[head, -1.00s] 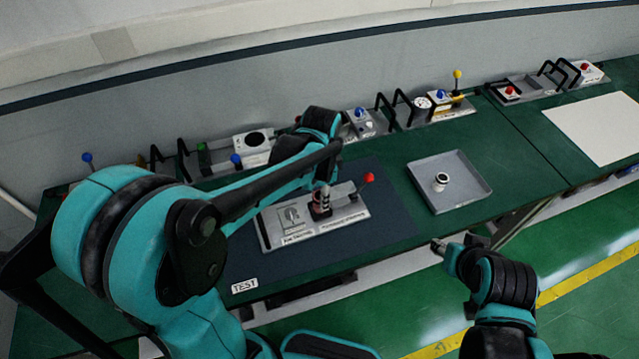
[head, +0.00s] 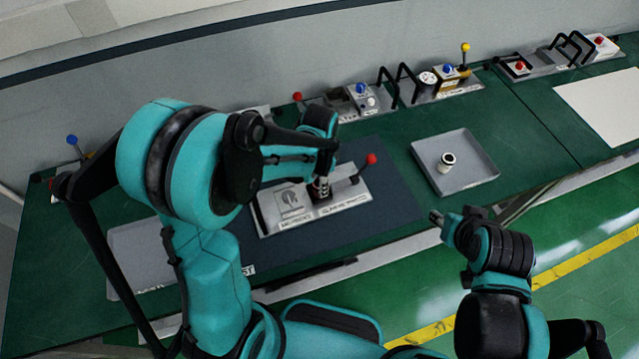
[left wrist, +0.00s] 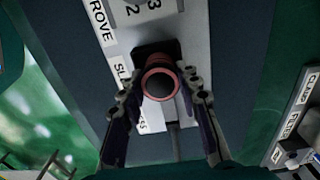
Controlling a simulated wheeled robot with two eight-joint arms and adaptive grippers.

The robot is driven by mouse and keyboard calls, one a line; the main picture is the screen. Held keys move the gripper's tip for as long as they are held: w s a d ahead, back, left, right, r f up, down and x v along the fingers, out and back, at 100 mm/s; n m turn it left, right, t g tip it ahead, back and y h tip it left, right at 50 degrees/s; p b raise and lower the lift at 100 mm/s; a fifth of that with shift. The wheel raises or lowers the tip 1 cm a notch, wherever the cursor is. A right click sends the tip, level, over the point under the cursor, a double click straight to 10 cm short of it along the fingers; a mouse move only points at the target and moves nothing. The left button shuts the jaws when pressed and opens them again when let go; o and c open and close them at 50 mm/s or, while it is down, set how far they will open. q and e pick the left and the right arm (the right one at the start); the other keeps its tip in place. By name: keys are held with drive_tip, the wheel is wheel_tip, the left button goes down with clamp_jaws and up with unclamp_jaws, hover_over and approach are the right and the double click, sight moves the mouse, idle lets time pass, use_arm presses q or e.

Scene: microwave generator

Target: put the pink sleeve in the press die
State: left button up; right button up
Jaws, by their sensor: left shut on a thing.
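The pink sleeve (left wrist: 160,84) shows in the left wrist view as a ring with a dark bore, between the fingers of my left gripper (left wrist: 163,92). That gripper is shut on it. The sleeve is over the dark press die (left wrist: 148,50) on the light press plate (left wrist: 112,40); I cannot tell whether it is seated or just above. In the head view my left gripper (head: 321,183) points down at the press plate (head: 276,218), and the sleeve is mostly hidden there. My right gripper (head: 438,217) is off the table's front edge, too small to read its jaws.
A lever with a red knob (head: 370,158) stands at the right end of the press plate. A grey tray (head: 475,150) to the right holds a metallic ring-shaped part (head: 447,161). Several fixtures with knobs and black handles line the table's back. The dark mat (head: 395,205) is clear on its right.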

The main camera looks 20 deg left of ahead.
use_arm(q)
drive_tip(key=shift+s+f, duration=0.1)
drive_tip(key=shift+f, duration=0.1)
drive_tip(key=o, duration=1.2)
drive_tip(key=shift+r, duration=0.1)
drive_tip(key=shift+c, duration=0.2)
drive_tip(key=shift+r, duration=0.1)
drive_tip(key=shift+r, duration=0.3)
wheel_tip(320, 180, up, 12)
drive_tip(key=f+p, duration=0.1)
drive_tip(key=p, duration=0.2)
drive_tip(key=s+a+r+n+t, duration=0.4)
drive_tip(key=s+r+n+t, duration=0.2)
drive_tip(key=s+n, duration=0.4)
drive_tip(key=shift+a+n+t, duration=0.35)
drive_tip(key=shift+n+t, duration=0.05)
drive_tip(key=shift+t, duration=0.2)
